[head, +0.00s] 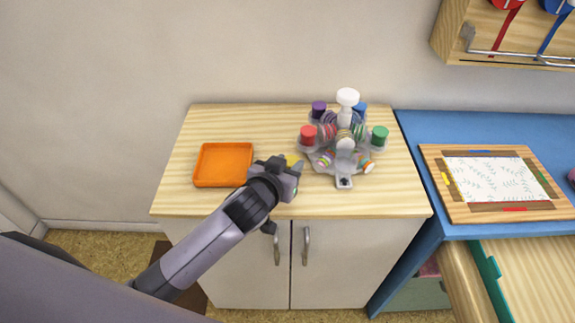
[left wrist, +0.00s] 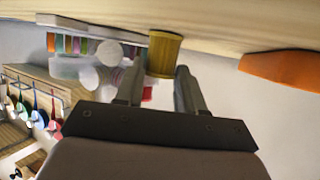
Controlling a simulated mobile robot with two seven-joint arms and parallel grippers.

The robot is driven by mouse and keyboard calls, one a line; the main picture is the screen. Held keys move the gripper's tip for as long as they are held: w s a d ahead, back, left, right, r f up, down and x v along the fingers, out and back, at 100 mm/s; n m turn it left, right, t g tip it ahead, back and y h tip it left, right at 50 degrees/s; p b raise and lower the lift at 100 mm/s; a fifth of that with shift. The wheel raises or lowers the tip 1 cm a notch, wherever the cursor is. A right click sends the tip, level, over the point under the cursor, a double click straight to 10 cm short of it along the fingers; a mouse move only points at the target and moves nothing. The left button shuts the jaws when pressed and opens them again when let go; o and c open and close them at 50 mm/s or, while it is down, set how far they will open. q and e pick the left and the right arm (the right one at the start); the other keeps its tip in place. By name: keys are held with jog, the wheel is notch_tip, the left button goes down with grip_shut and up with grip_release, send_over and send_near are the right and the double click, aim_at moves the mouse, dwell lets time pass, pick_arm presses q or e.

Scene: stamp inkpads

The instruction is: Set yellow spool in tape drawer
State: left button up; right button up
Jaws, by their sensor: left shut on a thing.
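The yellow spool (head: 291,159) shows as a small yellow patch at the tip of my left gripper (head: 293,166) in the head view. In the left wrist view the yellow spool (left wrist: 165,55) sits between the fingertips of my left gripper (left wrist: 157,72), which is shut on it. I cannot tell whether it touches the cabinet top. At the lower right of the head view a wooden drawer-like part (head: 530,270) with a teal handle (head: 492,265) is partly cut off; I cannot tell whether it is the tape drawer. My right gripper is not in view.
An orange tray (head: 223,182) lies left of my gripper on the wooden cabinet top (head: 300,206). A grey carousel (head: 343,165) with colourful spools and pots stands just right. A blue table (head: 410,122) bears a framed board (head: 455,207). A wall rack (head: 450,38) hangs above.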

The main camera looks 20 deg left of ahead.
pick_arm(q)
jog(key=shift+f, duration=0.1)
jog(key=o, duration=1)
jog(key=shift+o, duration=0.2)
